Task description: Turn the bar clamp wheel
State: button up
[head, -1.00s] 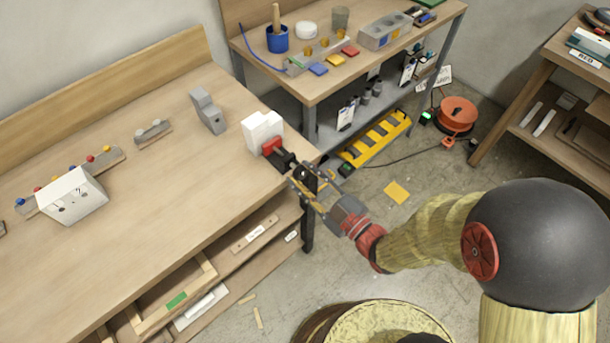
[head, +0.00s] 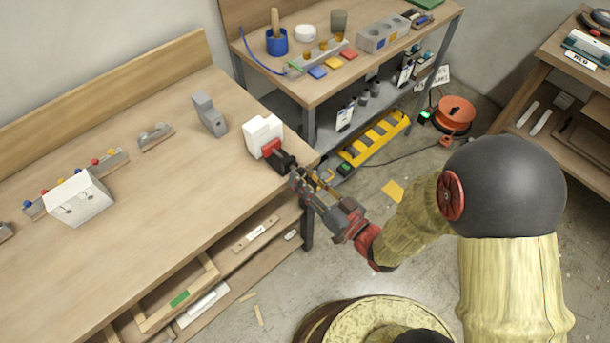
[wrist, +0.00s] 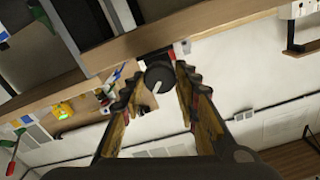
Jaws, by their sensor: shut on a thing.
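The bar clamp (head: 284,160), with a red jaw and a dark bar, sits at the right end of the workbench against a white block (head: 262,131). Its wheel (wrist: 160,76) is a dark round knob with a pale line in the wrist view. My gripper (head: 302,180) reaches the clamp's outer end from the lower right, just past the bench edge. In the wrist view its two fingers (wrist: 157,82) stand on either side of the wheel and are shut on it. In the head view the fingers mostly hide the wheel.
The workbench (head: 150,210) also holds a grey block (head: 209,115) and a white box (head: 78,199). A second table (head: 290,84) with small items stands behind. A yellow rack (head: 376,138) and an orange cable reel (head: 455,114) are on the floor.

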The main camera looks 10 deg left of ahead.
jog(key=m+p, duration=0.1)
jog(key=m, duration=0.3)
jog(key=shift+m+p, duration=0.3)
jog(key=shift+p, duration=0.1)
jog(key=m+p, duration=0.1)
jog(key=m, duration=0.2)
jog(key=shift+f+m+p, duration=0.1)
jog(key=shift+m+p, duration=0.2)
jog(key=shift+p, duration=0.1)
jog(key=m+p, duration=0.2)
jog(key=m, duration=0.2)
jog(key=shift+m, duration=0.3)
jog(key=shift+f+m+p, duration=0.15)
jog(key=shift+m+p, duration=5.25)
jog(key=shift+m, duration=4.8)
jog(key=o, duration=1.1)
